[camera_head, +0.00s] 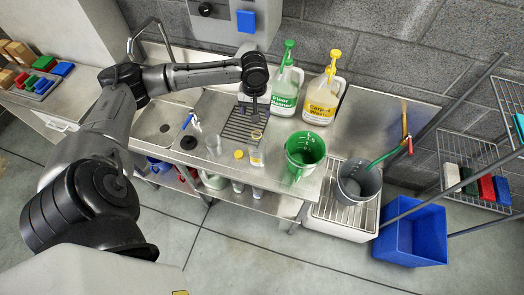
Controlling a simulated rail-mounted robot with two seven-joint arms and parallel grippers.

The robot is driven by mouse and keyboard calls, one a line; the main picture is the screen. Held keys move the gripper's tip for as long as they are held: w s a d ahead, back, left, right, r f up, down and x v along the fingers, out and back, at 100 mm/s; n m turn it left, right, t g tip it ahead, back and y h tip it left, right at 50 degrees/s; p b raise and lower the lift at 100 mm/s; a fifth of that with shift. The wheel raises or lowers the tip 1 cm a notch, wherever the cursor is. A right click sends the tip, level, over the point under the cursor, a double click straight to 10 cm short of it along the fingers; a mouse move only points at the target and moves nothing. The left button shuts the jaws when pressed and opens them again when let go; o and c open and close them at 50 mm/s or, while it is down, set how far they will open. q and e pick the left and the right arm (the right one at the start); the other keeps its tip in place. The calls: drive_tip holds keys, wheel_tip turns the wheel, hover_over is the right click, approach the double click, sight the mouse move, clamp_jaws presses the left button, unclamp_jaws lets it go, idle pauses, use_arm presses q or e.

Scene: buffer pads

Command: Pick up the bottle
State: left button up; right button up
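Two jug-like bottles with pump tops stand at the back of the metal counter. One bottle (285,92) has a green pump and a green label that seems to read Floor Cleaner. The other bottle (322,101) has a yellow pump and a yellow label, to its right. A small clear container (257,158) with a yellowish label stands near the counter's front edge. My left gripper (254,104) points down over the dark drain grate, left of the green-labelled bottle and apart from it. Its fingers are too small and dark to read. My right gripper is not in view.
A green bucket or jug (304,150) stands at the counter front. A grey bucket (357,181) with a green-handled tool sits on a rack to the right. A blue bin (412,236) is on the floor. A clear cup (213,144) and yellow cap (239,154) are at the front.

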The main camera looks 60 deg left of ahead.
sight(256, 132)
use_arm(q)
drive_tip(key=shift+n, duration=0.7)
wheel_tip(256, 132, down, 9)
drive_tip(key=shift+r+p, duration=0.2)
drive_tip(key=shift+p, duration=0.15)
drive_tip(key=shift+f+p, duration=0.5)
drive_tip(key=shift+f, duration=2.15)
drive_tip(key=c, duration=1.2)
